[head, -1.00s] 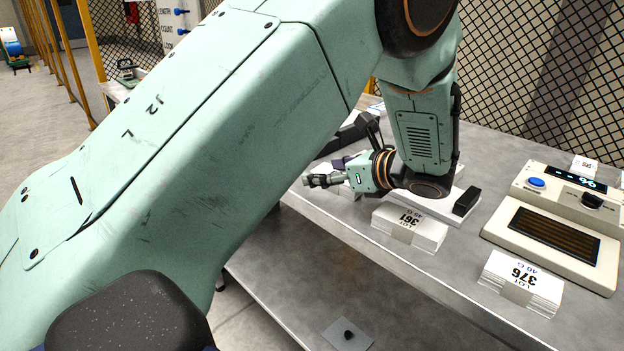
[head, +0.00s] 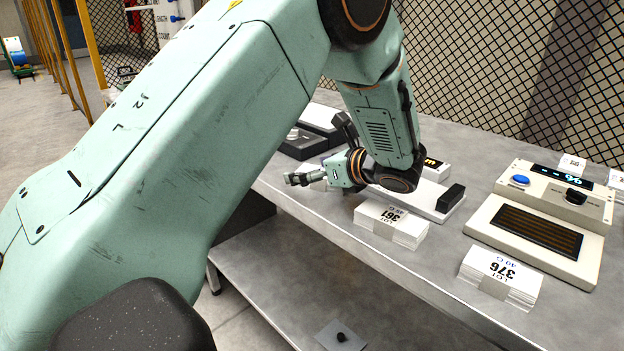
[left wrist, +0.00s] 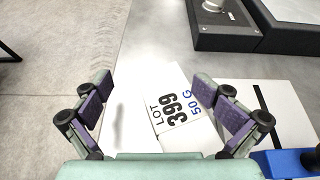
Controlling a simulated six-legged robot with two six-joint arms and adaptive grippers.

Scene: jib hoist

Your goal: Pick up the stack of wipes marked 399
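The stack of wipes marked 399 (left wrist: 178,112) is white, with "LOT 399" and "50 G" printed on top. It lies on the bench in the left wrist view, between and beyond my open left fingers, nearer the right finger. My left gripper (left wrist: 153,84) is empty, and I see no clear contact with the stack. In the head view my left gripper (head: 304,178) is over the near edge of the bench, left of the stack marked 361 (head: 391,224). The 399 stack is not clearly visible there, behind my arm. My right gripper is not in view.
The stack marked 376 (head: 501,277) lies near the bench's front edge, before a beige device (head: 548,239). A white tray with a black block (head: 450,198) lies behind 361. A dark scale-like box (left wrist: 212,24) stands beyond 399. A lower shelf (head: 280,290) extends below.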

